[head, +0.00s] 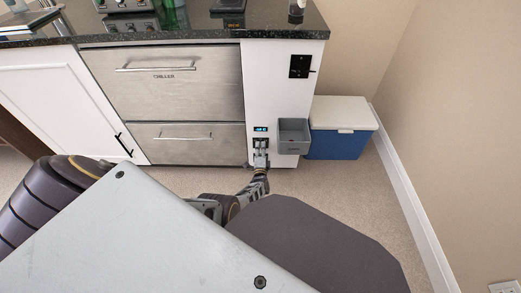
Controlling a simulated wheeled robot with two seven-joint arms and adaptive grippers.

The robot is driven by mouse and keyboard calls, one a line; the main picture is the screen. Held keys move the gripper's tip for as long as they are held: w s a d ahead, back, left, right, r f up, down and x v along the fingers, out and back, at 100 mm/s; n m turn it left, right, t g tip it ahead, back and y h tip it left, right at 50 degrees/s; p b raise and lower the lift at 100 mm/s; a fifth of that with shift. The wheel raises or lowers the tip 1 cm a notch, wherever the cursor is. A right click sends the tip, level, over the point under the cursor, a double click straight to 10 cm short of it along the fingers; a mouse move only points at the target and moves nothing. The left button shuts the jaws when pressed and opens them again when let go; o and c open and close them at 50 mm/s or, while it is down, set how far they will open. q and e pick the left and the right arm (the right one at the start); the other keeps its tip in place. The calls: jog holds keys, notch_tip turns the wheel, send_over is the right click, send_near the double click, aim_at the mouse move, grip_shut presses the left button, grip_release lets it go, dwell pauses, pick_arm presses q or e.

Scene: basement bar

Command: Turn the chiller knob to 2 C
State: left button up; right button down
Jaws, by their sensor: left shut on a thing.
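The steel chiller drawers (170,105) stand under the dark counter, with the upper one marked CHILLER. On the white end panel to their right is a small lit display (260,129); its digits are too small to read. My left gripper (261,147) is at the dark control just below this display, its fingers shut on the chiller knob. The knob is mostly hidden by the fingers, so its angle cannot be told. My right gripper is not in view.
A grey open bin (293,135) is mounted close to the right of my left gripper. A black switch plate (299,66) is above it. A blue cooler with a white lid (343,112) stands farther right by the wall. Carpet is clear at right.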

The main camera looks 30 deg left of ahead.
pick_arm(q)
jog(key=o, duration=1.1)
jog(key=shift+c, duration=0.2)
jog(key=shift+n, duration=0.5)
